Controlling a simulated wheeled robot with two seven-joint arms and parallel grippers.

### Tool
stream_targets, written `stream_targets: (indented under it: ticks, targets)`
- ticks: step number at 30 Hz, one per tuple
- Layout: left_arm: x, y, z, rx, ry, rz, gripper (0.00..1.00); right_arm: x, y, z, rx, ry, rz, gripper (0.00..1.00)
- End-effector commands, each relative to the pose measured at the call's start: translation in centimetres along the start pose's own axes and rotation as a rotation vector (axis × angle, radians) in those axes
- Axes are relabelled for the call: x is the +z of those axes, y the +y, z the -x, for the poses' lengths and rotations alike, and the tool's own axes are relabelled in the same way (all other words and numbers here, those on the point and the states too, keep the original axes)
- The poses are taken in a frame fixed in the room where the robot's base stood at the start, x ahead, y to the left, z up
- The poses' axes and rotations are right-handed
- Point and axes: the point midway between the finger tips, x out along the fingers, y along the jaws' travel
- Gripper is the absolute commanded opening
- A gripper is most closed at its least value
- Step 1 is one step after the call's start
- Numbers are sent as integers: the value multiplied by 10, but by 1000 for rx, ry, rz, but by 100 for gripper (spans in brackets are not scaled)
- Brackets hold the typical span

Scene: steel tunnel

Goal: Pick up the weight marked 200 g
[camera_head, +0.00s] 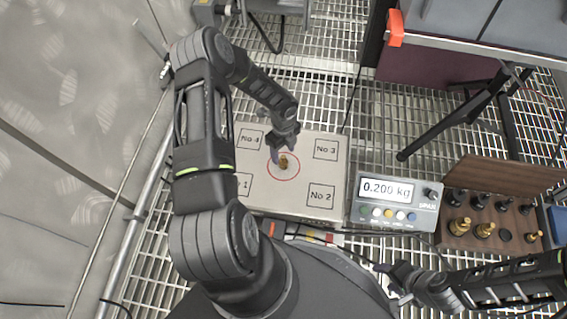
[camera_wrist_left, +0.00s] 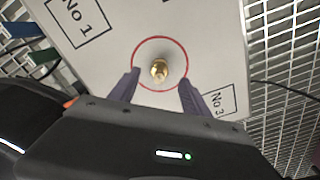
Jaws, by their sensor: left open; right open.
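A small brass weight (camera_head: 283,162) stands inside the red circle on the white scale plate (camera_head: 310,168). In the left wrist view the brass weight (camera_wrist_left: 159,71) shows from above, near the middle of the circle. The scale display (camera_head: 386,188) reads 0.200 kg. My left gripper (camera_head: 279,153) is over the circle at the weight; in the left wrist view its two fingers (camera_wrist_left: 160,85) are open, one to each side and below the weight in the picture, with no visible contact. My right gripper (camera_head: 396,285) is at the lower right, away from the plate; its fingers are small in view.
A wooden weight box (camera_head: 488,215) with several brass and dark weights stands right of the display. Plate corners are marked No 1 to No 4. A black stand (camera_head: 450,122) and metal grating surround the plate. Cables (camera_head: 350,232) run below the display.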

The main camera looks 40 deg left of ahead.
Motion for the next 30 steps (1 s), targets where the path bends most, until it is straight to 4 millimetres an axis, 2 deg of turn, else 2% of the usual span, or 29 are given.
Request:
stream_targets:
  ticks: [11,21,30]
  targets:
    - [0,0,-7,-1,0,2,56,0,1,-3,0,2,0,52]
    - [-2,1,-52,-1,1,3,56,-2,9,-28,0,13,-1,52]
    - [-2,0,-56,-2,0,3,56,-3,8,-29,0,15,-1,52]
